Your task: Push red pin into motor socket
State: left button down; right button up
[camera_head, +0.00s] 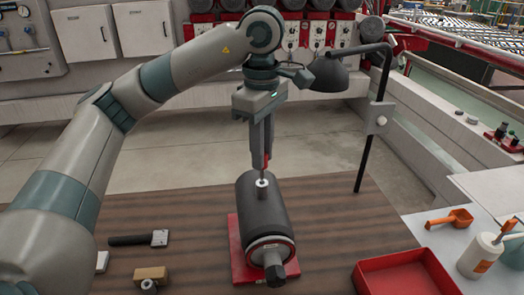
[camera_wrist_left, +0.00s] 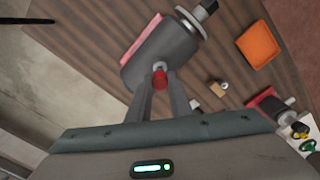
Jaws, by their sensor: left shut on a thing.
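The motor (camera_head: 262,222) is a dark grey cylinder on a red base (camera_head: 240,262) on the wooden table. It also shows in the left wrist view (camera_wrist_left: 165,55). The pale socket (camera_head: 261,190) stands up from the top of the motor. My left gripper (camera_head: 262,168) points down just above the socket, shut on the red pin (camera_wrist_left: 160,80). The pin's tip is at the socket opening; I cannot tell how far it is inside. The fingers hide much of the pin in the head view. My right gripper is in neither view.
A black desk lamp (camera_head: 331,74) on a post stands right of my left gripper. A red tray (camera_head: 405,278) lies at the front right. A dark-handled tool (camera_head: 130,240) and a wooden block (camera_head: 151,273) lie to the left.

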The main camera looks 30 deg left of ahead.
pick_arm(q)
jog(key=shift+f, duration=0.15)
dwell(0.8)
jog(key=shift+f+b, duration=0.5)
jog(key=shift+b, duration=0.15)
jog(key=shift+f+b, duration=0.6)
jog(key=shift+f, duration=0.1)
jog(key=shift+f+b, duration=0.8)
jog(key=shift+f, duration=0.15)
jog(key=c, duration=1.5)
grip_release()
jog(key=shift+c, duration=0.2)
jog(key=shift+r, duration=0.15)
